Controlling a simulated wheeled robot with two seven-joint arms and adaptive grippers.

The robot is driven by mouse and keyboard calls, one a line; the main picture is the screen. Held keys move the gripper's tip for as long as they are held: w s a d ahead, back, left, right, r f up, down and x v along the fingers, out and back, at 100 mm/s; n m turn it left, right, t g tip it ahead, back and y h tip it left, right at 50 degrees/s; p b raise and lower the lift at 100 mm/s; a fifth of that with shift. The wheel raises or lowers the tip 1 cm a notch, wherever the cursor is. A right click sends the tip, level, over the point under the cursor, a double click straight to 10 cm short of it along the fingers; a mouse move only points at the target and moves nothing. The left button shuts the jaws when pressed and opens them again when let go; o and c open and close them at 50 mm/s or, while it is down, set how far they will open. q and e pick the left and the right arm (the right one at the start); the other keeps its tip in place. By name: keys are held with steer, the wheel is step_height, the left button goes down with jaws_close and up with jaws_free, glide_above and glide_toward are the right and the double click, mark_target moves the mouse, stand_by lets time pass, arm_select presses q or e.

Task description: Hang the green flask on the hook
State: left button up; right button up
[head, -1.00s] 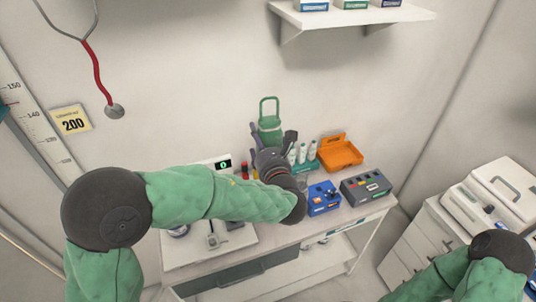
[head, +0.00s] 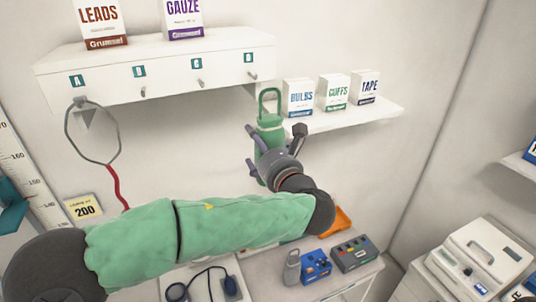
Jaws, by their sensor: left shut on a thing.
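The green flask (head: 269,125) has a loop handle on top and is upright in the air in front of the wall. My left gripper (head: 270,150) is shut around its body, with the loop free above. A white shelf unit (head: 160,65) on the wall has a row of small hooks under labels A, B, C and D. A stethoscope (head: 118,150) hangs from hook A. Hook B (head: 143,92), hook C (head: 200,82) and hook D (head: 252,76) are bare. The flask's loop is just below and right of hook D, apart from it. My right gripper is out of view.
A lower shelf (head: 360,115) at right holds BULBS, CUFFS and TAPE boxes close to the flask. Below is a counter (head: 260,272) with a blue box (head: 316,265), a grey box (head: 355,255) and a grey bottle (head: 292,267).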

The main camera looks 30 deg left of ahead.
arm_select(q)
step_height(320, 180, up, 3)
steer(key=shift+s+f+p, duration=0.1)
steer(key=shift+s+p, duration=0.05)
steer(key=shift+p, duration=0.3)
steer(key=f+b+x, duration=0.2)
steer(key=x, duration=0.8)
steer(key=shift+w, duration=0.25)
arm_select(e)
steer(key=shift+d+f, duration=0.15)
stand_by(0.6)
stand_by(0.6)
arm_select(q)
steer(key=o, duration=1)
steer(key=shift+d, duration=0.1)
steer(key=v, duration=1.2)
